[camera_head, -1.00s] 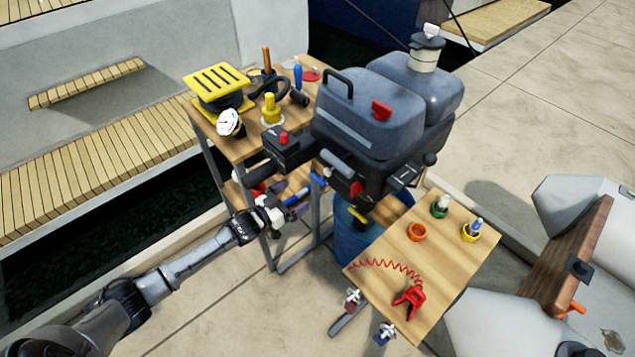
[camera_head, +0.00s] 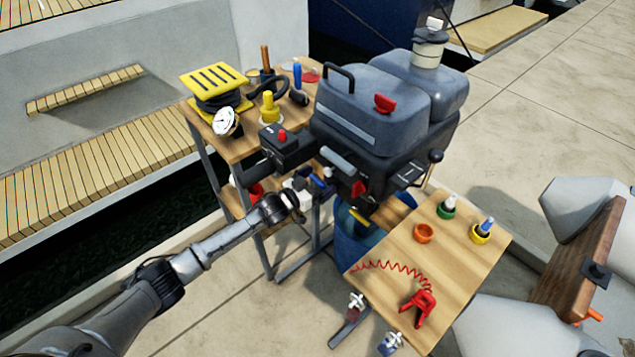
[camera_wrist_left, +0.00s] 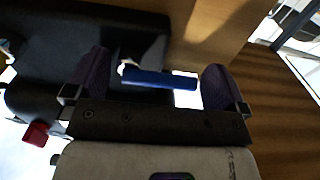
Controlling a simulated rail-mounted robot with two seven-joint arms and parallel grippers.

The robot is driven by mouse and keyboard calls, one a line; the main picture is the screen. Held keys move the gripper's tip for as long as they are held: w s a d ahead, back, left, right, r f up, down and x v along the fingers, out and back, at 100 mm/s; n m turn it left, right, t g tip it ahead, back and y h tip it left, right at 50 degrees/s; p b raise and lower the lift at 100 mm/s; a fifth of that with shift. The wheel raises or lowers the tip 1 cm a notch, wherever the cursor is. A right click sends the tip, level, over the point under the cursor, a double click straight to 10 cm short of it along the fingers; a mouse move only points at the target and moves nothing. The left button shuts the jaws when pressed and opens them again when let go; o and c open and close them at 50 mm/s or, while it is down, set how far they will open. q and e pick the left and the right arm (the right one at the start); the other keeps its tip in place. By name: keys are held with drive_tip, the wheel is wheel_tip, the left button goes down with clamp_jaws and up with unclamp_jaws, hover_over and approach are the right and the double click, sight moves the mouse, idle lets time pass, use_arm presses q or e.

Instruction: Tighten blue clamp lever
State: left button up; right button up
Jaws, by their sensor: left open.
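The blue clamp lever (camera_wrist_left: 160,79) is a short blue bar lying crosswise in the left wrist view, between my two purple-padded fingers. In the head view a bit of blue (camera_head: 320,182) shows at the gripper's tip, below the outboard motor, and is mostly hidden. My left gripper (camera_head: 312,184) is open, its fingers on either side of the lever. In the left wrist view the gripper (camera_wrist_left: 158,85) shows a gap between the lever's right end and the right finger; contact on the left is unclear. My right gripper is not in view.
The grey outboard motor (camera_head: 370,110) is close above and right of my left gripper. A wooden stand (camera_head: 225,150) with a yellow-flanged reel stands behind. A blue barrel (camera_head: 355,245) is below, and a wooden table (camera_head: 450,265) with cups and a red clip stands at right.

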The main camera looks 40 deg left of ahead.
use_arm(q)
drive_tip(key=shift+c, duration=0.2)
drive_tip(key=c, duration=0.7)
